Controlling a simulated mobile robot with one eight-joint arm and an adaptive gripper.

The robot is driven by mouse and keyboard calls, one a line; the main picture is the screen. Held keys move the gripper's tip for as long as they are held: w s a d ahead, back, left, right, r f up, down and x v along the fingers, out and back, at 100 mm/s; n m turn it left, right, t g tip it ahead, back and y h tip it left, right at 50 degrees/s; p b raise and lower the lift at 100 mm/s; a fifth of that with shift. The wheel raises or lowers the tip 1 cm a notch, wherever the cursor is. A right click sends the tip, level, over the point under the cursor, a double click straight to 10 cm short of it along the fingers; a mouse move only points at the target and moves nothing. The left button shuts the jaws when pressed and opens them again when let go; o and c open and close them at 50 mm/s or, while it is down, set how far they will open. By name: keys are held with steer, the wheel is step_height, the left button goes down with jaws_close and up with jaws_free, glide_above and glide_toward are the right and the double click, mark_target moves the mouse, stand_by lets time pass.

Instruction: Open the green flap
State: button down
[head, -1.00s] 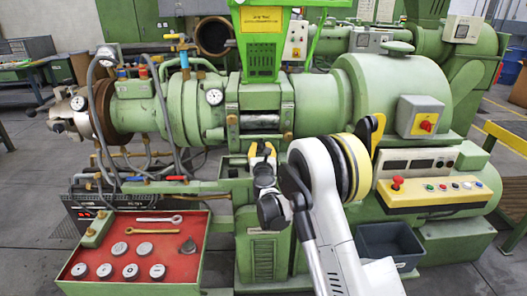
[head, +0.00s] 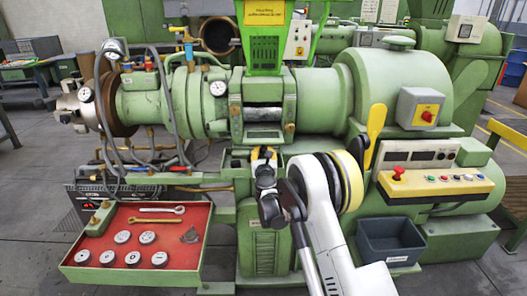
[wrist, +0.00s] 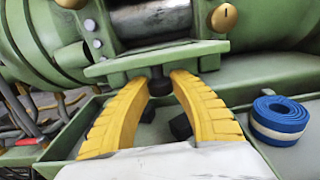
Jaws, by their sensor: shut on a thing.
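The green flap (wrist: 150,62) shows in the wrist view as a flat plate below a shiny metal roller. A dark knob (wrist: 158,84) sits under its front edge. My gripper (wrist: 162,76) has its yellow fingers closed around this knob. In the head view my gripper (head: 262,153) is just in front of the flap (head: 263,136), at the middle of the green extruder (head: 330,97). The fingers hide part of the knob, and the flap is small in the head view.
A blue roll with a white band (wrist: 280,119) lies right of my fingers in a green trough. A red-lined tray (head: 188,222) with tools and discs stands left. A control panel (head: 437,186) and a dark bin (head: 391,242) are at the right.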

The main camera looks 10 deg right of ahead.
steer(key=c, duration=1.1)
jaws_free()
steer(key=shift+s, duration=0.1)
steer(key=s, duration=0.4)
steer(key=s+a, duration=0.1)
steer(key=s, duration=0.3)
steer(key=s+a, duration=0.1)
steer(key=s, duration=0.2)
steer(key=shift+s, duration=0.4)
steer(key=shift+r, duration=0.1)
